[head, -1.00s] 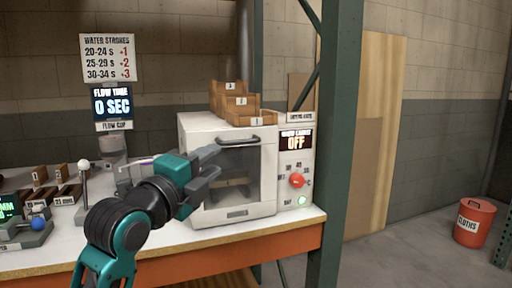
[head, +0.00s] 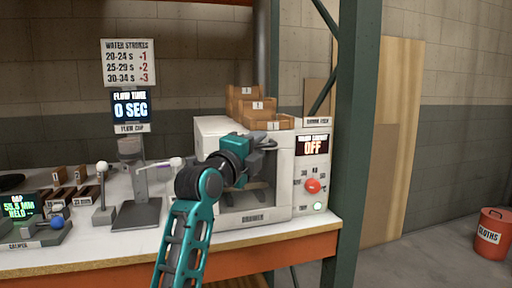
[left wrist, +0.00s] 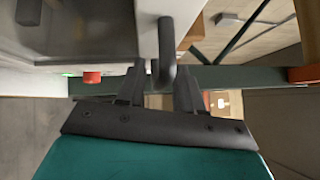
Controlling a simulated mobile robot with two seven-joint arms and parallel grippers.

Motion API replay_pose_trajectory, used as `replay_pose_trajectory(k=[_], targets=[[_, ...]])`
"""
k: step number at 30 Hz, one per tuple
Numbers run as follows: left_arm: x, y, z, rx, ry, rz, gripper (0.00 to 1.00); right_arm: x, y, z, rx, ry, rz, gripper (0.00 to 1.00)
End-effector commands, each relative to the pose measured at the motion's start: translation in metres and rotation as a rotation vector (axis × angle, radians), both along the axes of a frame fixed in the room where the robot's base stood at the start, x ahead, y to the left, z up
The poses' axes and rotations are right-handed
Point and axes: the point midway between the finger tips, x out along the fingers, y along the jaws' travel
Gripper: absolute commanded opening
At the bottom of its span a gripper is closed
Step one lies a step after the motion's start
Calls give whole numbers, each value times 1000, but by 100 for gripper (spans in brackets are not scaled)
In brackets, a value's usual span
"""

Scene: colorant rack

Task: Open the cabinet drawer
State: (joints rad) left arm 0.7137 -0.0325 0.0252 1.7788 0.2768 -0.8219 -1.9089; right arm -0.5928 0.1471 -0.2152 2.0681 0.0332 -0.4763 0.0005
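The white cabinet (head: 283,190) with a dark window and a small label low on its front stands on the bench in the head view. Its front looks shut. My left gripper (head: 266,143) is at the upper front of the cabinet and hides most of the handle there. In the left wrist view the dark handle (left wrist: 165,50) sticks out from the white front edge between the two fingers of my left gripper (left wrist: 161,80). The fingers look open, one on each side of it, with narrow gaps. My right gripper is not in view.
Wooden bins (head: 248,106) sit on top of the cabinet. A control panel (head: 312,170) with a red knob stands to its right, beside a green post (head: 357,140). A flow cup stand (head: 133,180) and small instruments are on the bench at left.

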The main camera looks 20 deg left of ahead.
Motion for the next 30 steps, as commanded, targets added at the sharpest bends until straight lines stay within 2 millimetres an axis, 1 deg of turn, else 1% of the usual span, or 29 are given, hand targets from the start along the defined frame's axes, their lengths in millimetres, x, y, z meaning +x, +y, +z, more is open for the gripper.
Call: replay_pose_trajectory(k=[4,15,30], targets=[[0,0,0,0,0,0,36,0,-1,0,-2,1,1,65],[0,0,0,0,0,0,0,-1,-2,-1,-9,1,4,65],[-1,0,0,0,1,0,0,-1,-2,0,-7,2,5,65]])
